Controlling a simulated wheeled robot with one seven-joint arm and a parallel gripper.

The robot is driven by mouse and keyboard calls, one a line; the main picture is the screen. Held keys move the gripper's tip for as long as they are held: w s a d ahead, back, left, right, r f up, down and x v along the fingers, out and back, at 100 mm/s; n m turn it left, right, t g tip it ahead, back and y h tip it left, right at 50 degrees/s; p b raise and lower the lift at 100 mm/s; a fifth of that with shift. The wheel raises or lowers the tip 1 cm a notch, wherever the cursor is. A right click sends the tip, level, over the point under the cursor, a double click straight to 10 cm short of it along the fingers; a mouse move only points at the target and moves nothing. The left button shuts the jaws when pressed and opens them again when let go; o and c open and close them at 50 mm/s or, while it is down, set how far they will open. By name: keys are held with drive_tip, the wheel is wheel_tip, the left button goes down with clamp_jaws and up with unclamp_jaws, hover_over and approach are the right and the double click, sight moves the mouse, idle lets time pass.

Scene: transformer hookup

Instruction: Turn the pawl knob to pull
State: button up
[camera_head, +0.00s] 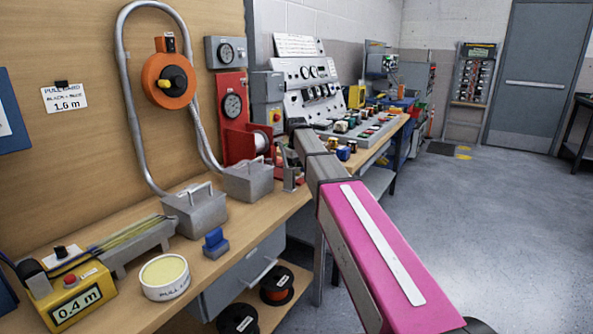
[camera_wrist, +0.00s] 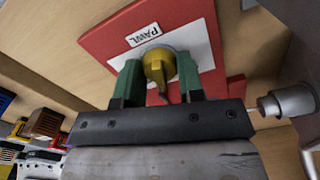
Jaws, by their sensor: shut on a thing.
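In the wrist view, the yellow pawl knob (camera_wrist: 158,64) sits on a red plate (camera_wrist: 100,46) with a white panel and a label reading PAWL. Its narrow pointer points down in the picture, toward my gripper's palm. My gripper (camera_wrist: 160,78) has its two green fingers on either side of the knob and is shut on it. In the head view my arm reaches away toward the bench; my fingers and the knob cannot be made out there.
Floor at right is clear.

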drive_tip(key=m, duration=0.5)
drive_tip(key=shift+m, duration=0.4)
idle(0.3)
drive_tip(key=o, duration=0.9)
wheel_tip(320, 180, up, 11)
drive_tip(key=shift+f, duration=0.1)
